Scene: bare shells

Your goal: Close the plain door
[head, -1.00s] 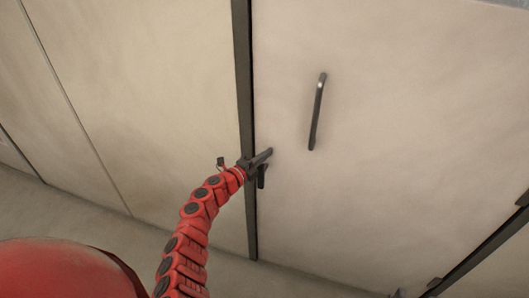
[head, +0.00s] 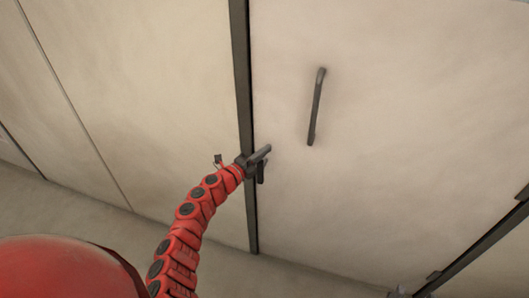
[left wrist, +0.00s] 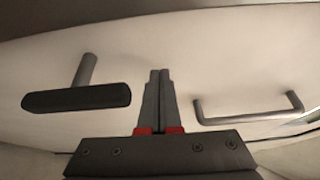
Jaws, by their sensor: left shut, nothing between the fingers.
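The plain door (head: 400,120) is a pale beige panel filling the right of the head view, with a dark bar pull handle (head: 316,105). It looks close to flush with the dark frame post at its left edge; I cannot tell if it is fully shut. My left gripper (head: 266,152) is at that edge, below and left of the pull handle. In the left wrist view my left gripper (left wrist: 160,80) has its fingers together, empty, before the pale surface. A dark lever handle (left wrist: 75,100) is left of them and the pull handle (left wrist: 248,115) right, both apart from them.
The dark frame post (head: 243,90) stands left of the door, with a pale wall (head: 130,90) beyond it. A dark frame strip (head: 485,245) runs along the lower right. Bare floor (head: 290,280) shows below the door.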

